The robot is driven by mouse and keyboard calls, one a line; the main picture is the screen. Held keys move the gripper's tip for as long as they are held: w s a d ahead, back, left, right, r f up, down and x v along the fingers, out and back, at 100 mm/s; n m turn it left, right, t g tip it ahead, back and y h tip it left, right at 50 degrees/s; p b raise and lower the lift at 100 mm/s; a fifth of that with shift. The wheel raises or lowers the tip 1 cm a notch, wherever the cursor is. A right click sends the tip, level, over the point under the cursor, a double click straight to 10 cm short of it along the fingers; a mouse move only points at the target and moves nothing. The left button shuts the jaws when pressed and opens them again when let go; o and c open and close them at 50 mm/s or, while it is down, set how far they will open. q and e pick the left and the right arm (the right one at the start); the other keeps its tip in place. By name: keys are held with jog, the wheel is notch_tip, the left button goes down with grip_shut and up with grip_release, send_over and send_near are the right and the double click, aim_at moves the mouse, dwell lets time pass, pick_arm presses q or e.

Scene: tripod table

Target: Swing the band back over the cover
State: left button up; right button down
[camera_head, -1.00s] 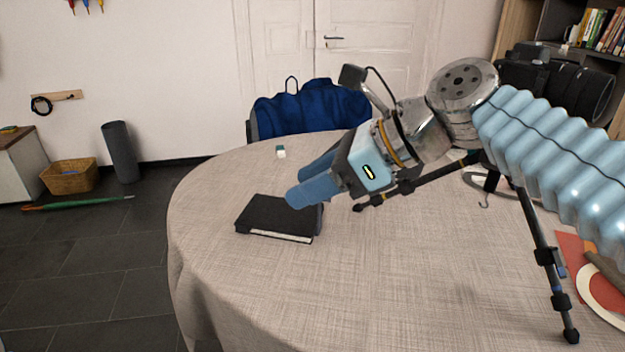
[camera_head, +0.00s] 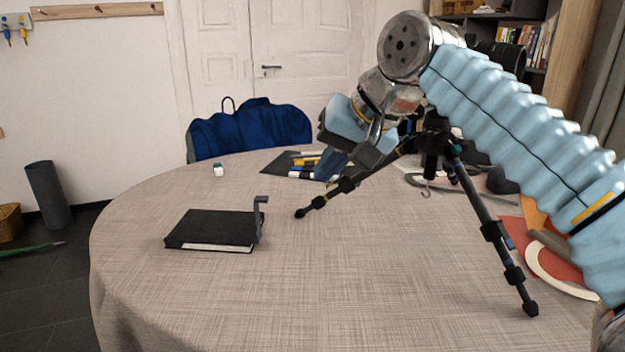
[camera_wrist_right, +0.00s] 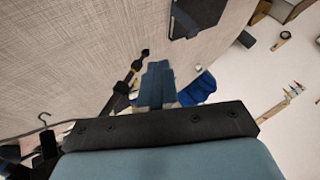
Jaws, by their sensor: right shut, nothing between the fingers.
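A black notebook (camera_head: 212,229) lies closed on the table, its pale page edge facing me. A grey band (camera_head: 261,216) stands up at the right edge of its cover, with its top bent over; it does not lie across the cover. The notebook also shows at the top of the right wrist view (camera_wrist_right: 205,14). My right gripper (camera_head: 329,168) is shut and empty, beyond and to the right of the notebook, clear of the band. Its blue fingers also show in the right wrist view (camera_wrist_right: 156,82). My left gripper is not in view.
A black tripod (camera_head: 490,225) spreads its legs on the table close to my right arm. Pens on a dark mat (camera_head: 283,163) lie behind my gripper, and a small green-and-white block (camera_head: 218,170) sits behind the notebook. The cloth in front is clear.

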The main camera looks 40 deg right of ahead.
jog(key=w+a+f+b, duration=0.1)
jog(key=w+a+f, duration=0.3)
jog(key=w+f, duration=0.2)
jog(key=shift+w+a+f, duration=0.15)
jog(key=shift+w+f, duration=0.1)
jog(key=shift+w, duration=0.4)
